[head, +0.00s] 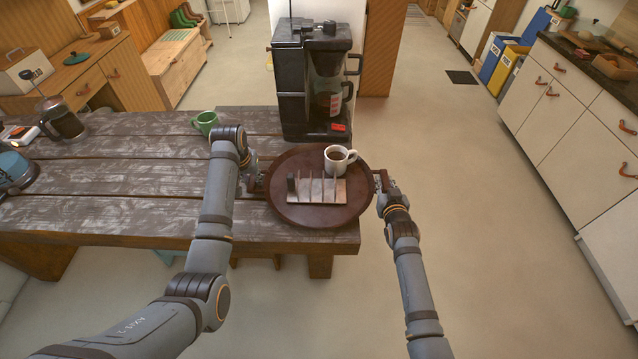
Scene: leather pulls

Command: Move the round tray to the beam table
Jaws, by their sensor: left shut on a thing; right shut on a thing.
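The round tray (322,215) is dark reddish brown and looks level at the right end of the dark wooden beam table (120,205). Its right part reaches past the table's end. I cannot tell whether it touches the tabletop. A white mug (338,160) with a dark drink and a metal rack (318,190) with upright dividers stand on it. My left gripper (259,183) is shut on the tray's left side, partly hidden by its own arm. My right gripper (381,184) is shut on the tray's right handle, beyond the table's end.
A black coffee machine (305,85) stands right behind the tray. A green mug (206,122) is left of it. A French press (62,120) stands at the table's far left. Open floor (460,220) lies to the right, before white cabinets (560,110).

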